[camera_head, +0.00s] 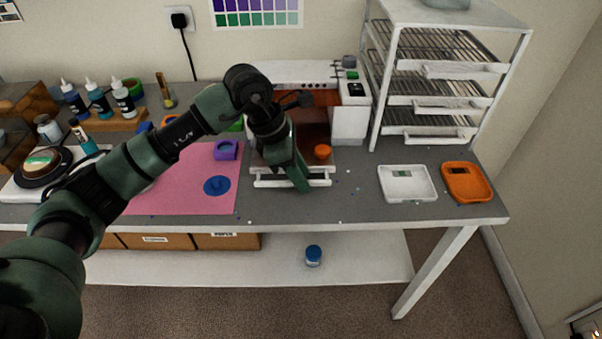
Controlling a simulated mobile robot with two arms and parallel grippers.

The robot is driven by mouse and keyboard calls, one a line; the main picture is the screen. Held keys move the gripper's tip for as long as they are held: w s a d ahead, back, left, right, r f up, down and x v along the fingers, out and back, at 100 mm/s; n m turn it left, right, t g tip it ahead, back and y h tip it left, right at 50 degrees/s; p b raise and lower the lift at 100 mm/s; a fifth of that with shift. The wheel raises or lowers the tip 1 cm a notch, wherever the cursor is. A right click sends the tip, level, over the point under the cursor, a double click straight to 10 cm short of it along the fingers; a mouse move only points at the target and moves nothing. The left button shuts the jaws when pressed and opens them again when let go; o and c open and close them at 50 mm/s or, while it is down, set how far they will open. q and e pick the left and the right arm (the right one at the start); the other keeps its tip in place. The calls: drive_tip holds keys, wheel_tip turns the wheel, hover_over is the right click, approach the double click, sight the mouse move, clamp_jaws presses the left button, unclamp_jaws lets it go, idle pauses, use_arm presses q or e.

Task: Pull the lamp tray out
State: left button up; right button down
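The lamp (352,122) is a white box at the back middle of the bench, with an orange-brown inside and a dark display with a green button on its right side. Its tray (321,171) juts out in front of the lamp body, with a white bar handle (268,183) along the front. A small orange cup (322,151) is at the tray's right side. My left gripper (301,185) points down over the tray's front, with its fingertips at the handle. Its finger gap is not clear, and it hides part of the tray and lamp. My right gripper is not in view.
A pink mat (180,198) with a purple mould (225,150) and blue disc (217,186) lies left of the tray. At right are a white scale (425,193), an orange tray (466,197) and a wire rack (428,101). Bench between tray and scale is mostly free.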

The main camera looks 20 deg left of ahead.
use_arm(q)
drive_tip(key=shift+a+r, duration=0.1)
drive_tip(key=shift+r, duration=0.15)
drive_tip(key=b+v, duration=0.1)
drive_tip(key=v, duration=0.6)
drive_tip(key=shift+s+a+r+b, duration=0.1)
drive_tip(key=shift+b, duration=0.25)
